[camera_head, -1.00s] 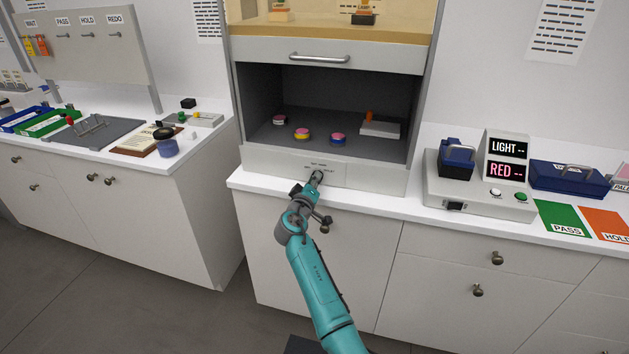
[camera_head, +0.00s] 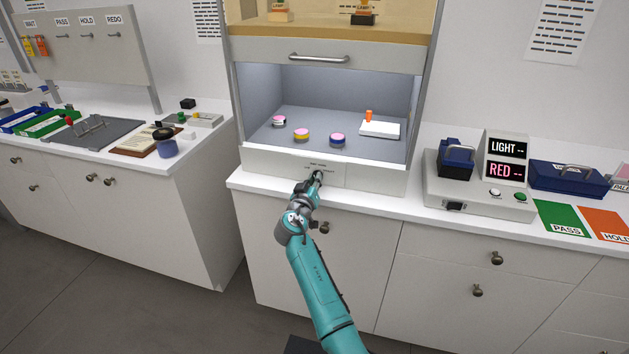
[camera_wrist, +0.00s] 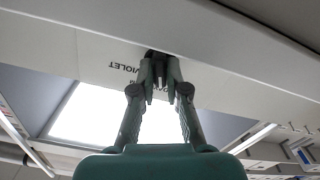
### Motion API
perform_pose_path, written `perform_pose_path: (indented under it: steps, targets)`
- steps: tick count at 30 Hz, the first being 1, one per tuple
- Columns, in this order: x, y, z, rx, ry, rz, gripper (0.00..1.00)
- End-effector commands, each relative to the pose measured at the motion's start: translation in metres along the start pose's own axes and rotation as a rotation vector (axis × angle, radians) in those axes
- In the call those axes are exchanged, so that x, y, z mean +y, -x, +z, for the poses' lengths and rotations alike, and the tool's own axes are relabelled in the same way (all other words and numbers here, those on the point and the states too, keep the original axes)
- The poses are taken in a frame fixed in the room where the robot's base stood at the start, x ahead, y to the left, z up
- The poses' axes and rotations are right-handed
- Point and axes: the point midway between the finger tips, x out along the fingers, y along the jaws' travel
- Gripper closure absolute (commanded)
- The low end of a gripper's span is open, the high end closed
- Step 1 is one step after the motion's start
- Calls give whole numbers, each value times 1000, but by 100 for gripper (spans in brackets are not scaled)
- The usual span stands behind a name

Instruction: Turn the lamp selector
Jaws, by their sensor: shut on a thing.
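The lamp selector (camera_wrist: 157,55) is a small dark knob on the booth's pale front panel (camera_head: 368,178). In the wrist view the panel appears upside down, with the word VIOLET printed beside the knob. My gripper (camera_wrist: 160,72) is shut on the knob, its two fingers on either side of it. In the head view my gripper (camera_head: 317,178) reaches the panel and mostly covers the knob. The exact pointing of the knob cannot be made out. The booth interior (camera_head: 300,115) above is lit with a pale, cool light.
Several pink-topped jars, one a yellow jar (camera_head: 301,134), and a white block (camera_head: 380,129) with an orange piece stand inside the booth. A meter (camera_head: 480,203) reading LIGHT and RED stands at right. A blue-grey jar (camera_head: 166,145) stands on the left counter.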

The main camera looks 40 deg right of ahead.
Motion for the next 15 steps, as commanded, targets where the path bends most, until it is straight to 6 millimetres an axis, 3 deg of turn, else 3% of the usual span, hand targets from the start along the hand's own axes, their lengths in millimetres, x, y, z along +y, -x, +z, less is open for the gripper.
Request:
perform_pose_path:
  steps: [11,12,14,15]
  targets:
    - [-1,0,0,0,-3,-1,100]
    - [-1,0,0,0,-3,-1,79]
    - [-1,0,0,0,-3,-1,64]
    - [0,0,0,0,-3,-1,61]
